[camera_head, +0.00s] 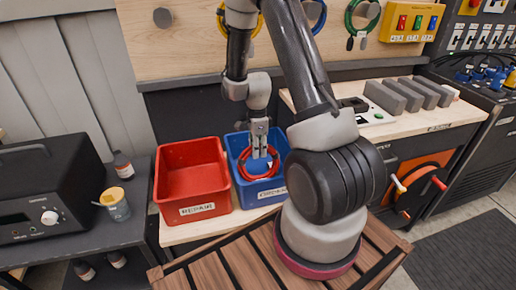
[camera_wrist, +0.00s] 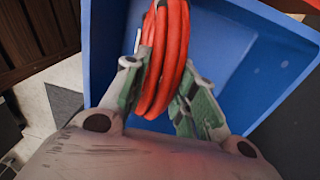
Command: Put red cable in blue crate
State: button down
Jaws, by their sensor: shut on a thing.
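The red cable (camera_head: 258,163) is a coiled loop that hangs from my gripper (camera_head: 260,148) over the blue crate (camera_head: 240,140) in the head view. In the wrist view the red cable (camera_wrist: 164,60) runs between the two fingers of my gripper (camera_wrist: 160,85), which are shut on it. The blue crate (camera_wrist: 105,50) lies beneath and around the coil in the wrist view, its inside looking empty where visible. My arm hides part of the crate's right side in the head view. I cannot tell whether the coil touches the crate floor.
A red crate (camera_head: 190,176) stands just left of the blue one on a wooden bench. A black device (camera_head: 45,195) and a cup (camera_head: 115,204) sit further left. Blue and green cables hang on the back board (camera_head: 190,45). Grey blocks (camera_head: 405,92) lie at right.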

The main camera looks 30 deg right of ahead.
jog(key=c, duration=1.1)
grip_release()
jog(key=r, duration=1.2)
jog(key=shift+w+d, duration=0.1)
jog(key=shift+w, duration=0.3)
